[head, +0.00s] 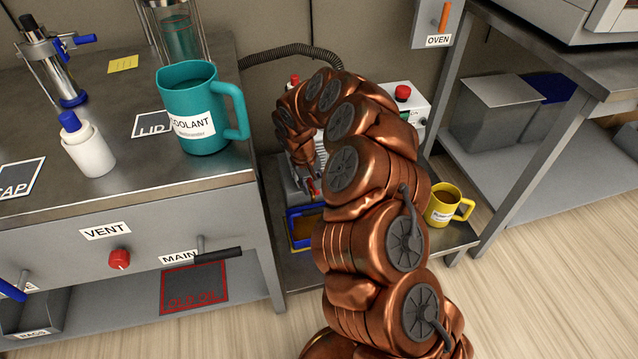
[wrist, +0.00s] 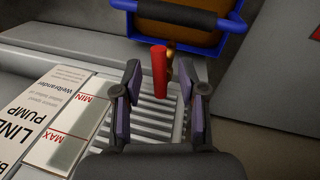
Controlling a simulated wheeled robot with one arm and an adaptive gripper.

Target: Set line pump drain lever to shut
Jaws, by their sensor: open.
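The red drain lever (wrist: 159,72) stands out between my gripper's fingers in the wrist view, with a bit of brass fitting beside its top. My gripper (wrist: 161,84) is open around the lever, with a gap visible on each side. The line pump (wrist: 60,118) has a ribbed grey body and a white label reading "LINE PUMP" with MIN and MAX marks. In the head view my arm hides most of the pump, and my gripper (head: 309,184) shows only in part. How far the lever reaches between the fingers is hard to tell.
A blue tray (wrist: 237,27) with brown contents and a dark handle lies just beyond the lever. A bench (head: 235,182) with a teal coolant mug (head: 199,110) stands left. A yellow mug (head: 441,206) and a red-button box (head: 404,98) are right of my arm.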

